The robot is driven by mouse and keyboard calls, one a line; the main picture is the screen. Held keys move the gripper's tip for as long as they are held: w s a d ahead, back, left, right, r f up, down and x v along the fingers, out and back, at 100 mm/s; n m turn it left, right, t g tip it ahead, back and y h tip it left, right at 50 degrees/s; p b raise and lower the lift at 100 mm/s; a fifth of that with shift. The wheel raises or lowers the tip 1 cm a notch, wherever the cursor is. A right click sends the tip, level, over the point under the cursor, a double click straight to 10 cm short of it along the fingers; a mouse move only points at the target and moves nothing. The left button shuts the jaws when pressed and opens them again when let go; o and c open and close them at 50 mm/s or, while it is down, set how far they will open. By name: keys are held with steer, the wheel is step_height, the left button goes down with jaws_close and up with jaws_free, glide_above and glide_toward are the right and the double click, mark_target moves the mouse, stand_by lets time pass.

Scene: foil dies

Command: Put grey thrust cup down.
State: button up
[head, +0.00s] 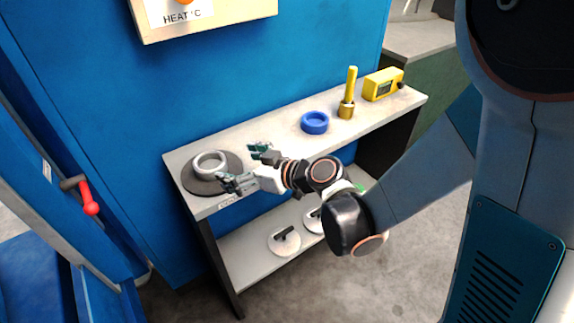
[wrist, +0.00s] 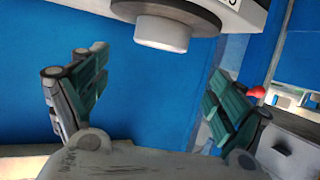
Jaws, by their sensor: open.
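The grey thrust cup (head: 210,155), a light grey ring, sits on a dark grey round plate (head: 200,186) at the left end of the bench top. My gripper (head: 243,166) is open and empty just right of the plate, its green-padded fingers spread and pointing towards the cup. The wrist view looks upside down: the cup (wrist: 162,34) appears at the top, against the dark plate (wrist: 170,9), between and beyond the two open fingers (wrist: 160,95). The cup looks apart from both fingers.
A blue ring (head: 315,123), a yellow-handled tool (head: 347,105) and a yellow box (head: 382,84) stand further right on the bench (head: 283,127). Discs with dark handles (head: 284,242) lie on the lower shelf. A blue wall rises behind. A red handle (head: 88,200) is at left.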

steer(key=shift+d, duration=0.1)
steer(key=s+d+r+m+h, duration=0.2)
steer(key=s+d, duration=0.3)
steer(key=d, duration=0.4)
steer(key=s+d+r+m+h, duration=0.2)
steer(key=s+d+m+h, duration=0.3)
steer(key=d, duration=0.4)
steer(key=s+d+r+m+g+h, duration=0.1)
steer(key=s+d+r+m+h, duration=0.1)
steer(key=s+d, duration=0.4)
steer(key=d+m+h, duration=0.1)
steer(key=d+h, duration=0.1)
steer(key=d, duration=0.1)
steer(key=shift+s+d+r+m, duration=0.2)
steer(key=shift+s+r+m, duration=0.15)
steer(key=shift+s+m, duration=0.05)
